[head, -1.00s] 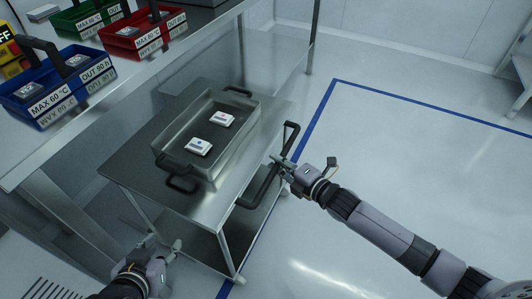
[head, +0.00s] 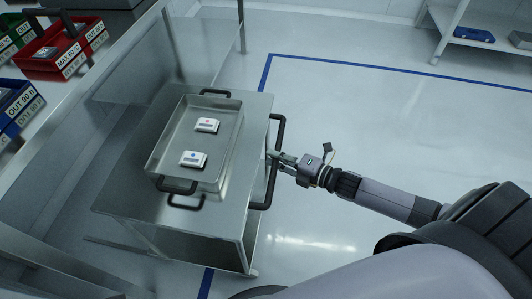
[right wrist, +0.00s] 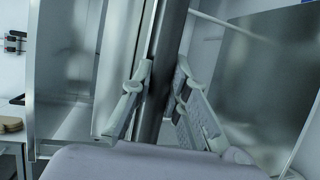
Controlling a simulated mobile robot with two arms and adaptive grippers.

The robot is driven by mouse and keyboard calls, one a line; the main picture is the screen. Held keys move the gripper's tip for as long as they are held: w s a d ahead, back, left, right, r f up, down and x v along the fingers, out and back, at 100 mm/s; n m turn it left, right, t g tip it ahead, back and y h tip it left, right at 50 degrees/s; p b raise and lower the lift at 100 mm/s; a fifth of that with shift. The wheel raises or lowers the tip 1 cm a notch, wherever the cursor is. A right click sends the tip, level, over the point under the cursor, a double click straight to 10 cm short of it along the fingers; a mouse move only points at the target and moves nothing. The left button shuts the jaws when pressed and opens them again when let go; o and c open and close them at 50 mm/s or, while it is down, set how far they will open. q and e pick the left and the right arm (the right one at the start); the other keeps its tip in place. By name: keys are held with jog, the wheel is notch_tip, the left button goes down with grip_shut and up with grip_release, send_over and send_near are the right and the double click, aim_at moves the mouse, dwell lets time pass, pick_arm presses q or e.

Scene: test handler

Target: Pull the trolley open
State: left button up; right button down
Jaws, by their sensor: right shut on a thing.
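The metal trolley (head: 228,222) stands beside the workbench, with its right side over the blue floor line. A black bar handle (head: 278,128) runs along its right edge. My right gripper (head: 274,156) is shut on this handle about halfway along. In the right wrist view the fingers (right wrist: 158,95) sit on both sides of the dark handle bar (right wrist: 166,65). A metal tray (head: 226,150) with black handles lies on the trolley top and holds two small white devices, one (head: 207,125) farther and one (head: 193,159) nearer. My left gripper is out of view.
The workbench (head: 110,105) runs along the left, with a red bin (head: 45,65) and a blue bin (head: 12,105) on it. A shelf (head: 480,40) stands at the upper right. The floor (head: 370,120) right of the trolley is clear apart from my arm.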

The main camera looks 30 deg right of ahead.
jog(key=shift+s+d+f, duration=0.1)
jog(key=shift+s+d, duration=0.1)
jog(key=c, duration=1.5)
grip_release()
jog(key=shift+c, duration=0.2)
jog(key=v, duration=1.2)
jog(key=shift+w, duration=0.15)
